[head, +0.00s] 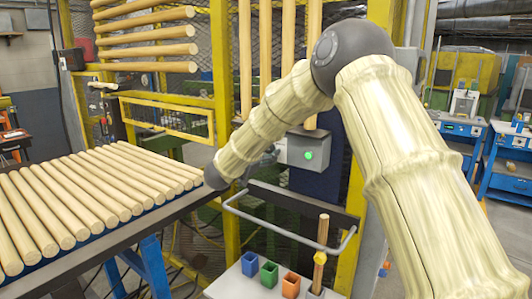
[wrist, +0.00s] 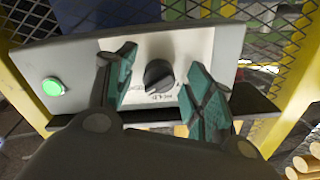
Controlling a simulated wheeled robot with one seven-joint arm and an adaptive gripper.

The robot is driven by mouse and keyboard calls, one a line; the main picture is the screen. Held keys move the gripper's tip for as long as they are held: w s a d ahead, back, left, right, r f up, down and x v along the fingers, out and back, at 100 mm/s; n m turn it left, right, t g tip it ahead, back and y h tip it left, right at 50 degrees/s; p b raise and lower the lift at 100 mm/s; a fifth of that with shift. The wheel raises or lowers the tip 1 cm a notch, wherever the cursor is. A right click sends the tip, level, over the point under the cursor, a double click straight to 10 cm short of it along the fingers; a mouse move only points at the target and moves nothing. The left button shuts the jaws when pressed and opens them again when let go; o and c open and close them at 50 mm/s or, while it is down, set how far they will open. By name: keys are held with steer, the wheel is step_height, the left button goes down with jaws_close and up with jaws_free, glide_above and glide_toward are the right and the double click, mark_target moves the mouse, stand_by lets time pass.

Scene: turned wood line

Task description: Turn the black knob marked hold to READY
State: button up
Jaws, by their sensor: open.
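The black knob (wrist: 158,75) sits on a light grey panel (wrist: 193,45) in the wrist view, with small dark lettering around it that is hard to read. A grip bar on the knob runs at a slant. My gripper (wrist: 165,78) is open, with one teal-padded finger to the left of the knob and one to the right. I see gaps between the fingers and the knob. In the head view the grey control box (head: 297,151) shows beyond my arm. The knob and my gripper are hidden there by my arm.
A lit green button (wrist: 52,87) is on the same panel's left side; it also shows in the head view (head: 309,155). A dark ledge (wrist: 255,103) runs below the panel. Yellow posts and mesh stand around it. Wooden rods (head: 90,190) lie on a rack at left.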

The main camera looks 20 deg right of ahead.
steer(key=v, duration=1.2)
